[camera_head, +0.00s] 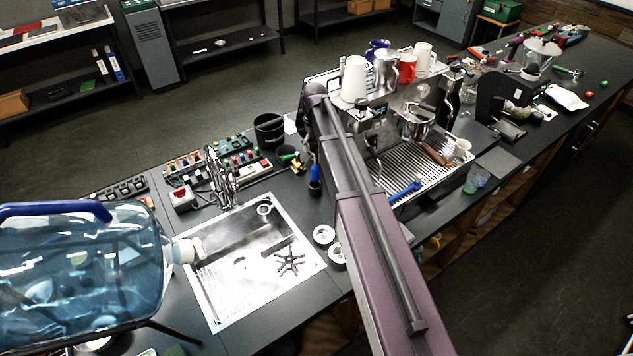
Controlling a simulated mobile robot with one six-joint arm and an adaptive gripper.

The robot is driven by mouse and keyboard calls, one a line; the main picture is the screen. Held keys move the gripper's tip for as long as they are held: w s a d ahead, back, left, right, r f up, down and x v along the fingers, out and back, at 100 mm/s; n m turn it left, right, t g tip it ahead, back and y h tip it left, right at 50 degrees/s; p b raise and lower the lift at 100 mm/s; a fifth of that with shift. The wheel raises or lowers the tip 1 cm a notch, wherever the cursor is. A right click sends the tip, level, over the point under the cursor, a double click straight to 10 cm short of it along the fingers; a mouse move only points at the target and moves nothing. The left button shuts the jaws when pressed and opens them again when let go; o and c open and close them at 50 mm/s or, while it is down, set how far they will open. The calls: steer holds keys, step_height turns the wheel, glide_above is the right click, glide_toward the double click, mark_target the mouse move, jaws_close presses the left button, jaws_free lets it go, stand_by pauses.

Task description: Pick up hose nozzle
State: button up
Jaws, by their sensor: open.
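I cannot pick out a hose nozzle for certain. A coiled metal spring hose (222,178) stands upright at the back edge of the sink (232,296), and its end is too small to make out. My purple arm reaches from the bottom of the view up across the counter to the coffee machine (385,185). My gripper is not visible; the end of the arm is hidden behind its own upper link or out of sight.
A large blue water bottle (80,270) lies on its side left of the sink. A black star-shaped part (290,260) is in the sink. Two round metal parts (324,235) sit beside it. Cups (354,80) stand on the machine. A button panel (255,168) lies behind the sink.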

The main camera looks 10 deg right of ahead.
mark_target(315, 171)
steer(key=shift+f+b, duration=3.55)
steer(key=shift+f, duration=0.25)
steer(key=shift+f, duration=0.1)
steer(key=shift+w+f+b, duration=0.2)
steer(key=shift+f+b, duration=2.3)
steer(key=shift+b, duration=0.1)
jaws_close()
